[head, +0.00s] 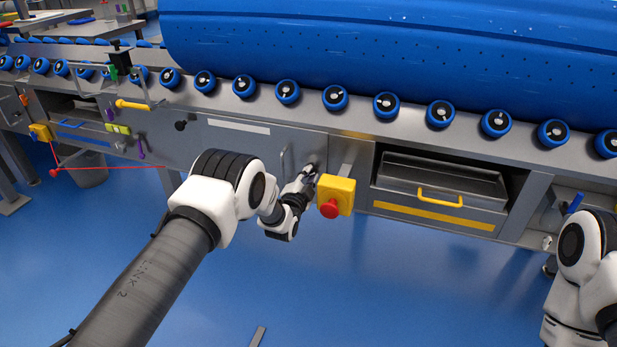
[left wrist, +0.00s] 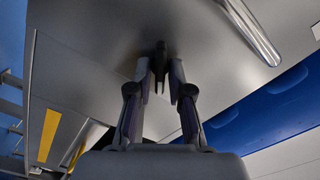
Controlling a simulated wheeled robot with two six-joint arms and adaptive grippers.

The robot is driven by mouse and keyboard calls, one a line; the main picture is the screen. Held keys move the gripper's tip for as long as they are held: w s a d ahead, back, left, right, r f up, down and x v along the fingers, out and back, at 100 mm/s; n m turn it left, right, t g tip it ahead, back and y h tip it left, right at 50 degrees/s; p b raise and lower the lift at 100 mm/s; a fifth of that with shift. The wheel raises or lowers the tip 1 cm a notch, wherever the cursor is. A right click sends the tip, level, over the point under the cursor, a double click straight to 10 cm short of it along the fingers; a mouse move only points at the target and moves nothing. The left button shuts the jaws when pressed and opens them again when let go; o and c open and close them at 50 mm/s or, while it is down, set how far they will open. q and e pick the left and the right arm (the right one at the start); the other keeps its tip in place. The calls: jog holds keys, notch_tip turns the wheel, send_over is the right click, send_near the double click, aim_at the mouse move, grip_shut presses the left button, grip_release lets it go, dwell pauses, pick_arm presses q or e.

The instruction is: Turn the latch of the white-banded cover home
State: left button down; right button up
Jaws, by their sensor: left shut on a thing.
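The white-banded cover (head: 225,148) is a grey panel in the conveyor's side, with a white strip (head: 238,126) along its upper part. It lies flush as far as I can see. A bar handle (head: 284,160) stands near its right end and also shows in the left wrist view (left wrist: 255,35). My left gripper (head: 308,176) is at the cover's right edge, shut on the small dark latch (left wrist: 159,66), which sits between the fingertips in the left wrist view. In the head view the fingers mostly hide the latch. My right gripper is out of view.
A yellow box with a red stop button (head: 336,197) stands close to the right of my left gripper. Further right is an open bay with a yellow-handled drawer (head: 440,195). Blue rollers (head: 335,97) and a big blue tub (head: 400,45) are above. The blue floor below is mostly clear.

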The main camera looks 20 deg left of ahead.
pick_arm(q)
jog(key=m, duration=0.7)
jog(key=shift+f+b, duration=0.2)
jog(key=shift+b, duration=0.15)
jog(key=c, duration=1.1)
grip_release()
jog(key=shift+c, duration=0.2)
jog(key=s, duration=1.2)
jog(key=shift+a, duration=0.15)
